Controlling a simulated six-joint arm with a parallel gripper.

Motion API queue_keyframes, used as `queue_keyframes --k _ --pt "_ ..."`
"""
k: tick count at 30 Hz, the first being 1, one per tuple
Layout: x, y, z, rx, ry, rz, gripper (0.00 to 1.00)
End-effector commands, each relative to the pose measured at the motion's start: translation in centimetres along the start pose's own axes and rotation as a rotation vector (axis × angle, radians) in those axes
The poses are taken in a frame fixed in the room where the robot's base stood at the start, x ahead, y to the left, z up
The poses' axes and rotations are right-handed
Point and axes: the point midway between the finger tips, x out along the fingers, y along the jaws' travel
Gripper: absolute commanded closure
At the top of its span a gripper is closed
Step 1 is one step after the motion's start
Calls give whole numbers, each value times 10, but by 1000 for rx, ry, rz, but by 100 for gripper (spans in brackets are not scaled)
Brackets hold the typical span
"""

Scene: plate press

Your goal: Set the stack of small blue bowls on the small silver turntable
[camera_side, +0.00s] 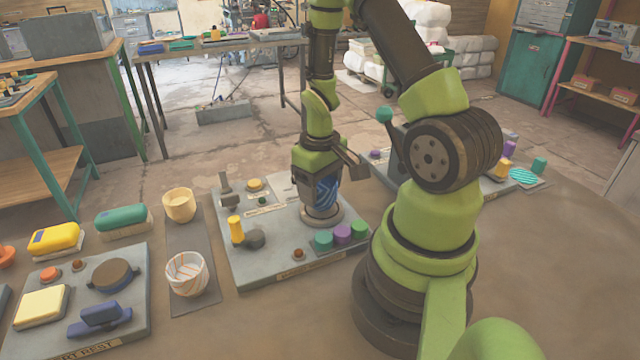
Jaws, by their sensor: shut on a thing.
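The stack of small blue bowls (327,193), blue with pale stripes, is in my gripper (321,190), which points down and is shut on it. My gripper covers part of the stack on the left and above. The small silver turntable (322,219) is a pale round disc on the grey plate directly below. The bottom of the stack is at or just above the disc; I cannot tell whether they touch.
Green and purple knobs (342,233) stand close in front of the turntable. A yellow handle (236,230) stands to the left. A cream cup (179,205) and a striped bowl (186,273) sit on a dark strip further left. My arm hides some of the right side.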

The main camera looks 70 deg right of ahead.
Motion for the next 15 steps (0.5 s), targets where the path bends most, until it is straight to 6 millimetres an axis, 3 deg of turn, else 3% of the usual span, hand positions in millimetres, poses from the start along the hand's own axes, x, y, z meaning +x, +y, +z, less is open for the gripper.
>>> queue_keyframes --k 15 --pt "6 0 0 0 0 0 66"
